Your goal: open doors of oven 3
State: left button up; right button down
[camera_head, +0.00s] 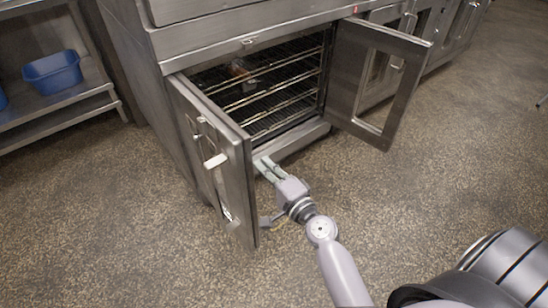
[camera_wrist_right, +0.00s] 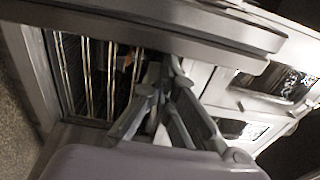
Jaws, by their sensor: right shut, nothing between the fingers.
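The steel oven (camera_head: 200,40) stands at the top centre of the head view with both doors swung outward. The left door (camera_head: 232,185) is open toward me and has a white handle on its outer face. The right door (camera_head: 375,85) is open to the right. Wire racks (camera_head: 270,85) show inside; they also show in the right wrist view (camera_wrist_right: 85,75). My right gripper (camera_head: 263,165) is shut and empty, at the inner side of the left door near the oven's lower sill. I cannot tell if it touches the door. My left gripper is not in view.
More steel ovens (camera_head: 455,30) stand in a row to the right. A steel shelf (camera_head: 60,110) with a blue bin (camera_head: 52,72) is at the far left. The speckled floor (camera_head: 420,190) is clear in front and to the right.

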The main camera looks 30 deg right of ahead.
jog(key=shift+s+a, duration=0.1)
jog(key=shift+a, duration=0.1)
jog(key=shift+s+f, duration=0.1)
